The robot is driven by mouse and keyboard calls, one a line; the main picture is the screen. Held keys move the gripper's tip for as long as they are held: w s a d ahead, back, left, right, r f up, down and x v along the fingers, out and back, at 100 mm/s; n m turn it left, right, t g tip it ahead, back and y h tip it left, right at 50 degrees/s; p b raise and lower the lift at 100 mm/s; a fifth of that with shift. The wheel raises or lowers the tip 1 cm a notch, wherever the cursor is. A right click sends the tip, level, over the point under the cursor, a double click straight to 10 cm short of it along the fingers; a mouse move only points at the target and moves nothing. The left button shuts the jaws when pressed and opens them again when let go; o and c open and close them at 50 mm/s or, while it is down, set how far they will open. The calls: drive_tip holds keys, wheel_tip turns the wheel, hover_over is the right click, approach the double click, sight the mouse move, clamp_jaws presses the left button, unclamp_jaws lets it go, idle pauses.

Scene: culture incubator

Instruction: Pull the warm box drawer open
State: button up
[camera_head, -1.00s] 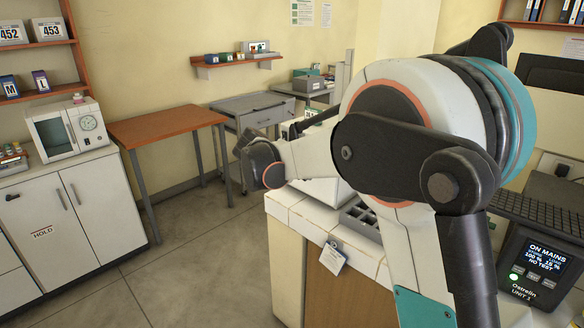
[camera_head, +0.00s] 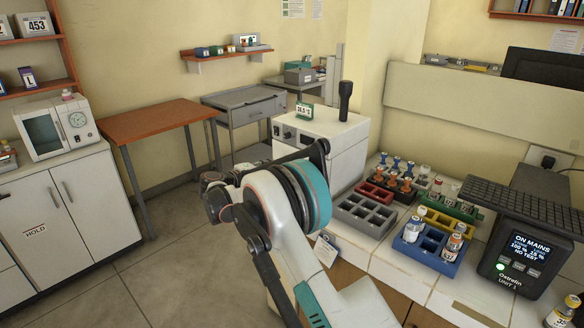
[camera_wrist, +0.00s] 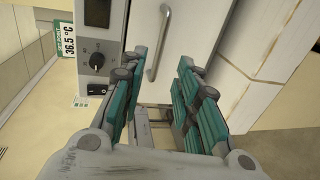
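The drawer front looks shut. My gripper (camera_wrist: 160,85) is open and empty, its teal-padded fingers apart on either side of the handle's line. The handle lies beyond the fingertips, not between the pads. In the head view my arm hides the lower part of the box's front.
A dark upright object (camera_head: 345,100) stands on the warm box. Grey (camera_head: 366,214) and blue (camera_head: 437,246) racks, other vial racks and a display unit (camera_head: 522,255) crowd the counter to the right. An orange-topped table (camera_head: 155,120) stands left. Open floor (camera_head: 165,255) lies before it.

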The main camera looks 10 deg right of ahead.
drive_tip(key=b+x, duration=0.2)
drive_tip(key=x, duration=0.9)
drive_tip(key=shift+b, duration=0.3)
clamp_jaws()
